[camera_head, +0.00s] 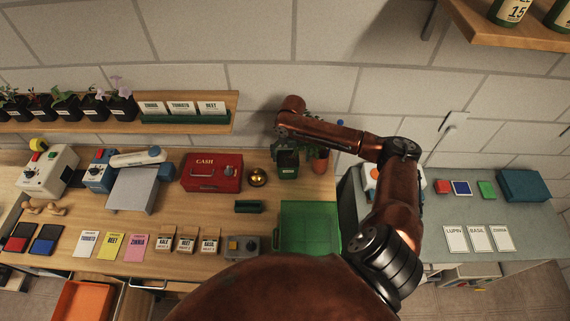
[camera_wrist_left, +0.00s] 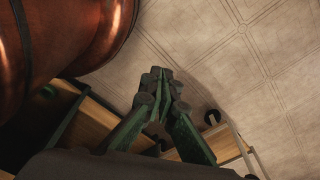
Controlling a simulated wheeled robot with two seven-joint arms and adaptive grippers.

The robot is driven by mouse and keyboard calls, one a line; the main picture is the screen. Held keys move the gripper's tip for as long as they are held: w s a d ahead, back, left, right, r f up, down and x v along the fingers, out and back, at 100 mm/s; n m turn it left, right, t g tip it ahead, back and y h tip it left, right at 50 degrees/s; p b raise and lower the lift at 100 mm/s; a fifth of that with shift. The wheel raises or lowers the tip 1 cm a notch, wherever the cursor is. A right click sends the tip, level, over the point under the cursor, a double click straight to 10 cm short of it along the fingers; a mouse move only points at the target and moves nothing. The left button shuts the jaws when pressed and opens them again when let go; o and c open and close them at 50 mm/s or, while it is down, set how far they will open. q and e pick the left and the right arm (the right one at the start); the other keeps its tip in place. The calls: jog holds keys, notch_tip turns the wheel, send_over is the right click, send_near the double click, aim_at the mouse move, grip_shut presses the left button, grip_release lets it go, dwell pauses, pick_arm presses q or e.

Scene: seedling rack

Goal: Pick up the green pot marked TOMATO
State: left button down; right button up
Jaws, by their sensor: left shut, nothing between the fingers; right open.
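A dark green pot (camera_head: 288,172) with a small pale label stands at the back of the wooden bench, beside a terracotta pot (camera_head: 320,163) with a leafy plant. The label is too small to read. My right gripper (camera_head: 286,152) points down from above at the green pot and covers its upper part. It is open; whether its fingers touch the pot I cannot tell. My left gripper (camera_wrist_left: 160,76) shows in the left wrist view, shut and empty, above a pale tiled floor.
A brass bell (camera_head: 257,178) and red cash box (camera_head: 212,173) stand left of the pot. A green tray (camera_head: 310,238) lies in front. A shelf (camera_head: 215,101) with seedlings hangs at the back left. A grey-green bench (camera_head: 480,215) is at right.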

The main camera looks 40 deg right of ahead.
jog(key=shift+a+f, duration=0.2)
jog(key=shift+f, duration=0.2)
jog(key=shift+w+a+f, duration=0.2)
jog(key=shift+a+f, duration=0.15)
jog(key=shift+f, duration=0.3)
notch_tip(320, 180, down, 4)
jog(key=shift+a+r+p, duration=0.15)
jog(key=shift+r+p, duration=0.05)
jog(key=shift+p, duration=0.35)
jog(key=shift+f, duration=0.25)
jog(key=c, duration=0.9)
pick_arm(q)
jog(key=shift+s+a+r, duration=0.15)
jog(key=shift+s+r, duration=0.4)
jog(key=shift+r, duration=0.05)
pick_arm(e)
jog(key=c, duration=0.9)
jog(key=shift+c, duration=0.2)
